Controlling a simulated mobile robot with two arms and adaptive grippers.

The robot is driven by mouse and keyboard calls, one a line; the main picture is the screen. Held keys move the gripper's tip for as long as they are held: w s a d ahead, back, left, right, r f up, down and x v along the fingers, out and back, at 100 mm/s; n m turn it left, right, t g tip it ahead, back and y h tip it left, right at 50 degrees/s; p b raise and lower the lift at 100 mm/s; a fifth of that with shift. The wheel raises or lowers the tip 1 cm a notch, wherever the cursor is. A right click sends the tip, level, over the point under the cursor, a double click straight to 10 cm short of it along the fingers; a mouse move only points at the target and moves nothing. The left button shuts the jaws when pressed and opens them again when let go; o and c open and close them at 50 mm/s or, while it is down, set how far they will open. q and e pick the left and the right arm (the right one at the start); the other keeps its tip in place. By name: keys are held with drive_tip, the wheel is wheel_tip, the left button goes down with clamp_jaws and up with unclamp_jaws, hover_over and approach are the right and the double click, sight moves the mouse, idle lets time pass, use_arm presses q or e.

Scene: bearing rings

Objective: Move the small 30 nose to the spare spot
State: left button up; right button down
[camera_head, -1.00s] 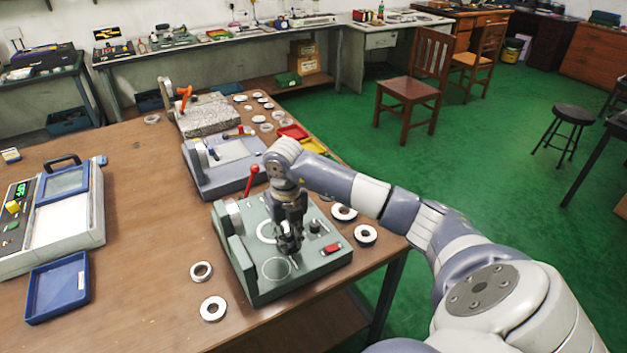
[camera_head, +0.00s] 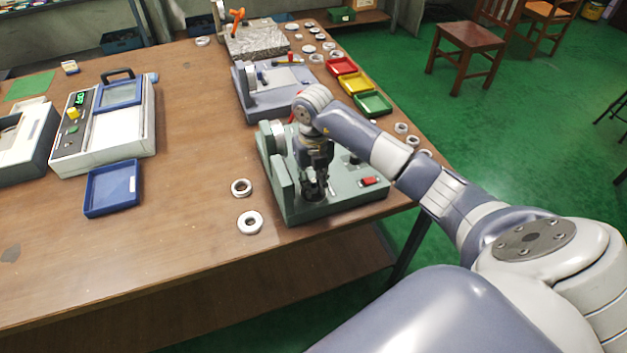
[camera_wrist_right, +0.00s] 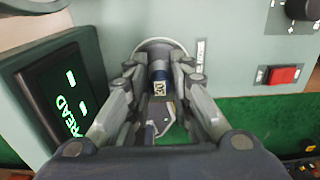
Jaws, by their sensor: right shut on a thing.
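My right gripper (camera_head: 315,190) is over the green-grey bench device (camera_head: 345,203), low against its top plate. In the right wrist view the gripper (camera_wrist_right: 159,72) is shut on a small nose (camera_wrist_right: 158,72), a dark cylindrical piece with a blue band and a pale number tag. A pale round ring or marking (camera_wrist_right: 160,43) shows around the far side of the nose on the plate. I cannot tell whether the nose touches the plate. The spare spot cannot be made out. My left gripper is out of view.
A dark display (camera_wrist_right: 70,100) with green text is close left of the fingers. The device has a red button (camera_head: 368,181). Two metal rings (camera_head: 241,187) (camera_head: 250,222) lie left of it. A blue tray (camera_head: 112,188) and a meter (camera_head: 75,150) stand further left, with bare table between.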

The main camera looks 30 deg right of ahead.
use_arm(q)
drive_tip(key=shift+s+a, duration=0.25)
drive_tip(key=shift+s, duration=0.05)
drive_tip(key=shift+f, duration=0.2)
use_arm(e)
drive_tip(key=shift+f, duration=0.15)
drive_tip(key=c, duration=1.4)
unclamp_jaws()
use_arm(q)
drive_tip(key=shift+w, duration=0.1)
use_arm(e)
drive_tip(key=shift+o, duration=0.2)
wheel_tip(320, 180, up, 12)
